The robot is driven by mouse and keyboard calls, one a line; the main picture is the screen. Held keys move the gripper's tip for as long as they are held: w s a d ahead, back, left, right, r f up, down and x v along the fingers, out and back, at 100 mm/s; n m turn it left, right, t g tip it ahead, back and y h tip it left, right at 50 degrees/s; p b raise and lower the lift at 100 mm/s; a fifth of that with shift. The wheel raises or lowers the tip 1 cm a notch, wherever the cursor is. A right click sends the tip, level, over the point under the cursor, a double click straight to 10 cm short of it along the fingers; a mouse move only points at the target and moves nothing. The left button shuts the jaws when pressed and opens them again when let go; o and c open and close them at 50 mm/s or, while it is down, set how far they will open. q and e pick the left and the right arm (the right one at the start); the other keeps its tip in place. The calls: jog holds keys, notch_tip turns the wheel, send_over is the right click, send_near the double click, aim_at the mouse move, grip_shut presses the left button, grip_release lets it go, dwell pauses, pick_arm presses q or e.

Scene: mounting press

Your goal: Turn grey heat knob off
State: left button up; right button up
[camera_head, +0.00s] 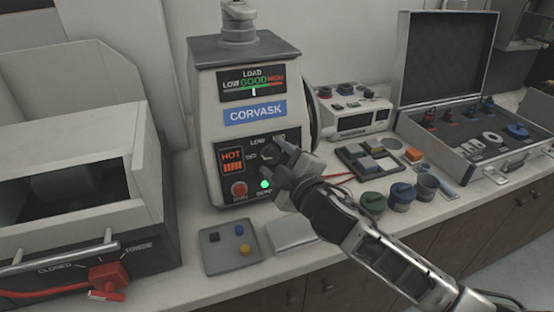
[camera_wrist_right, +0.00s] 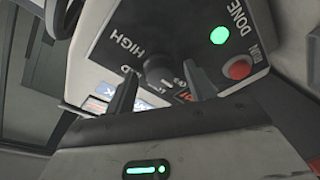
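The press (camera_head: 203,120) stands at the back middle, with its heat knob on the dark front panel (camera_head: 227,180). In the right wrist view the round dark grey knob (camera_wrist_right: 159,71) sits between the two fingers of my right gripper (camera_wrist_right: 160,92). The fingers are apart, one on each side, with a visible gap to the knob; contact cannot be told. HIGH and DONE labels show on the panel; the knob's setting is unclear. A HOT display (camera_head: 232,160) is lit orange-red. My left gripper is not in view.
A red button (camera_head: 239,189) and a lit green lamp (camera_head: 265,184) sit low on the panel. A grey tray (camera_head: 228,262) with small coloured pieces lies in front. Lidded jars (camera_head: 373,203) and an open case (camera_head: 470,150) are at right; a red-handled machine (camera_head: 75,190) is at left.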

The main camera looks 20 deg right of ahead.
pick_arm(q)
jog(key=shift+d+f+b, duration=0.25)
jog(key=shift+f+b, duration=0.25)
jog(key=shift+b, duration=0.9)
pick_arm(e)
jog(key=v, duration=1.6)
